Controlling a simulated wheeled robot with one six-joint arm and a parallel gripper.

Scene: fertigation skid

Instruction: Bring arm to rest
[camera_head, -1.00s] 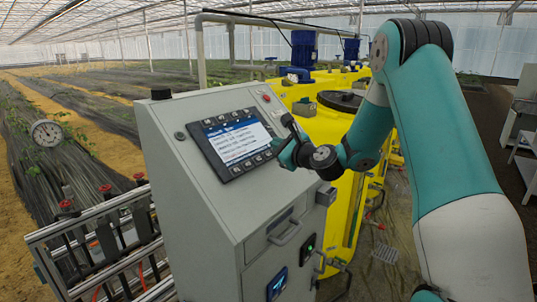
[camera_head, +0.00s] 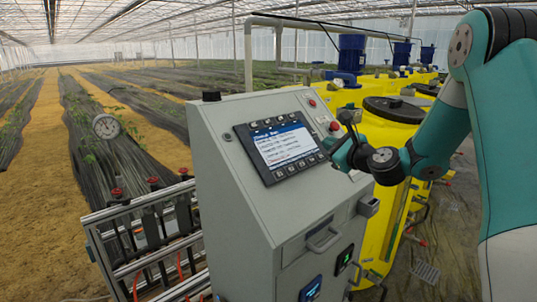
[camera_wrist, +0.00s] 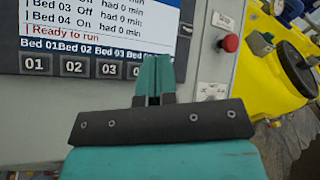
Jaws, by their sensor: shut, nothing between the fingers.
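My gripper (camera_head: 345,132) is shut and empty. It is in front of the right edge of the control cabinet's screen (camera_head: 281,147), at the end of my teal and grey arm. In the wrist view my gripper (camera_wrist: 153,80) points at the lower edge of the screen (camera_wrist: 90,30), which shows bed lines and "Ready to run". Numbered buttons (camera_wrist: 85,68) run below the text, and the fingers hide part of that row. I cannot tell from the frames whether the fingertips touch the panel.
The grey control cabinet (camera_head: 235,200) stands close to my arm. A red button (camera_wrist: 229,43) is right of the screen. Yellow tanks (camera_head: 385,150) stand behind.

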